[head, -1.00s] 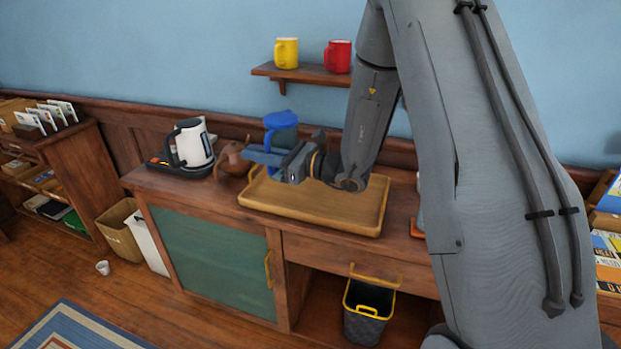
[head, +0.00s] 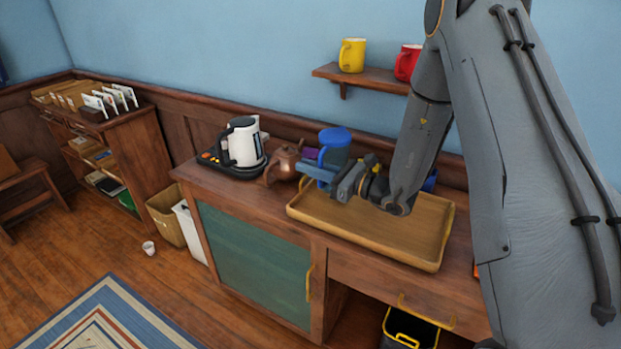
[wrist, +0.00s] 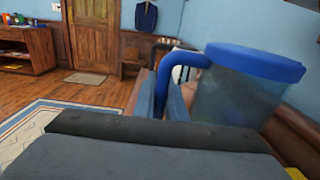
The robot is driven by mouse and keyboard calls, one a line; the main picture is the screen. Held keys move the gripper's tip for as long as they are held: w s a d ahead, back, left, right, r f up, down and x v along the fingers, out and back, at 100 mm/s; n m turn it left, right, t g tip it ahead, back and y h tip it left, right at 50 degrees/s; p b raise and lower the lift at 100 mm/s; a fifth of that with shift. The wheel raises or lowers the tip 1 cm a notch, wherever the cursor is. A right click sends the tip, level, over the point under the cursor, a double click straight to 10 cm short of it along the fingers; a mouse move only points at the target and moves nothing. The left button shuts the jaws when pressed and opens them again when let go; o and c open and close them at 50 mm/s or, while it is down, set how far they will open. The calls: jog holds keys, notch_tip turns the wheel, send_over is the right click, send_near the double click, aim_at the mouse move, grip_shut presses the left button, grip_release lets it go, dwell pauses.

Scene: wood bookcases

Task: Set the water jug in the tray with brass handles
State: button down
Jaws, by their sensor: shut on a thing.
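The water jug (head: 335,146) has a blue lid, a blue handle and a grey see-through body. My gripper (head: 318,174) is shut on its handle. In the wrist view the jug (wrist: 240,95) stands upright at the right, with its handle between my fingers (wrist: 163,100). The wooden tray with brass handles (head: 420,256) lies on the cabinet top. The jug is over or just behind the tray's back left part. My gripper and wrist hide the jug's base, so I cannot tell whether it touches the tray.
A brown teapot (head: 283,163) stands close left of the tray, with a white kettle (head: 242,142) on a dark base beyond it. A wall shelf (head: 362,78) above holds a yellow mug (head: 352,55) and a red mug (head: 407,62). The tray's front and right are bare.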

jog(key=shift+f+p, duration=0.45)
jog(key=shift+f, duration=1.6)
jog(key=c, duration=1.8)
grip_release()
